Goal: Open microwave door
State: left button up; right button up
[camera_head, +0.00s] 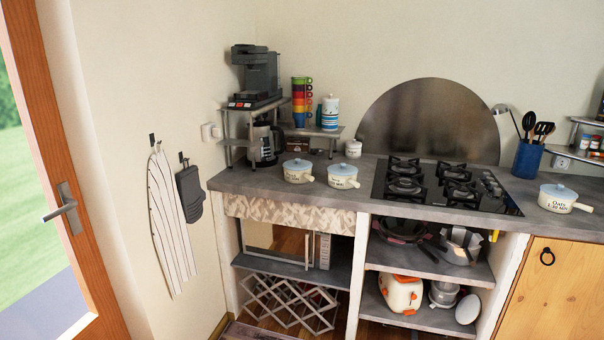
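The microwave (324,250) stands on the shelf below the patterned strip of the counter, left of centre. It has a light, silvery front with a reflective door (288,242) and a narrow panel at its right side. A thin upright bar, which looks like the handle (307,250), shows between door and panel. The door looks shut, but the microwave is small and partly shaded here. Neither of my grippers is in view.
A folding wine rack (290,303) stands below the microwave's shelf (335,275). Several pots, including one pot (343,176), and a gas hob (440,186) are on the counter (270,187). A striped cloth (172,220) hangs left.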

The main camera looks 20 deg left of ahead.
aim_at(296, 245)
jog(key=j, duration=2.15)
jog(key=i+l+u, duration=0.15)
jog(key=i, duration=0.3)
jog(key=i+l+u, duration=0.1)
jog(key=i, duration=0.4)
jog(key=i+l+u, duration=0.15)
jog(key=i+l, duration=0.15)
jog(key=i, duration=0.15)
jog(key=i+l+u, duration=0.15)
jog(key=i+l, duration=0.15)
jog(key=i, duration=0.15)
